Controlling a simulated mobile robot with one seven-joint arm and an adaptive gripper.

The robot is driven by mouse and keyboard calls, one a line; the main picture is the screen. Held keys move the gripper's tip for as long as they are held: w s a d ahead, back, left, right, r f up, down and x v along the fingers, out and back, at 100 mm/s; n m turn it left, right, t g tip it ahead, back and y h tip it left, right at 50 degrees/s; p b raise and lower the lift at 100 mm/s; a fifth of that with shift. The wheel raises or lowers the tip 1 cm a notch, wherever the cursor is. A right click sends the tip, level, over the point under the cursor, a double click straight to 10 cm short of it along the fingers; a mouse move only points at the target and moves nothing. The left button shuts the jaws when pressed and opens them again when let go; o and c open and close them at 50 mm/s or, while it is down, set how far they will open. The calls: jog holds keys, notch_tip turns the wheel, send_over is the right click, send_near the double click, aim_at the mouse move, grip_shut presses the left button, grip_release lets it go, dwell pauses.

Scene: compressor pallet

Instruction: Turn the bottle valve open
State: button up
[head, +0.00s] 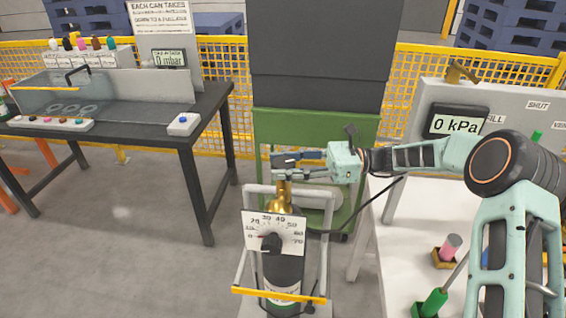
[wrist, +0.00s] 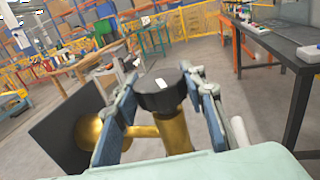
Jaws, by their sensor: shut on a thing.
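The bottle (head: 284,272) stands upright on a small frame, with a brass valve (head: 280,200) on top and a white dial plate (head: 273,232) in front. The dial's scale runs from 0 to 70. My gripper (head: 285,165) reaches in from the right at the height of the valve top. In the wrist view, the black valve knob (wrist: 160,93) with a white mark sits between my two fingers, which are shut on its sides. The brass stem (wrist: 173,130) is below it. The knob is mostly hidden by my fingers in the head view.
A white bench (head: 405,235) with a display (head: 458,122) reading 0 kPa stands on the right, with a green and a pink piece on it. A dark table (head: 150,130) stands on the left. A green cabinet (head: 330,125) is behind the bottle. The floor at left is clear.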

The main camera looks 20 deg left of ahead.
aim_at(283, 162)
jog(key=shift+n+g, duration=0.3)
jog(key=shift+g, duration=0.1)
jog(key=o, duration=1.2)
jog(key=shift+r, duration=0.1)
notch_tip(283, 162, up, 10)
jog(key=shift+f, duration=0.1)
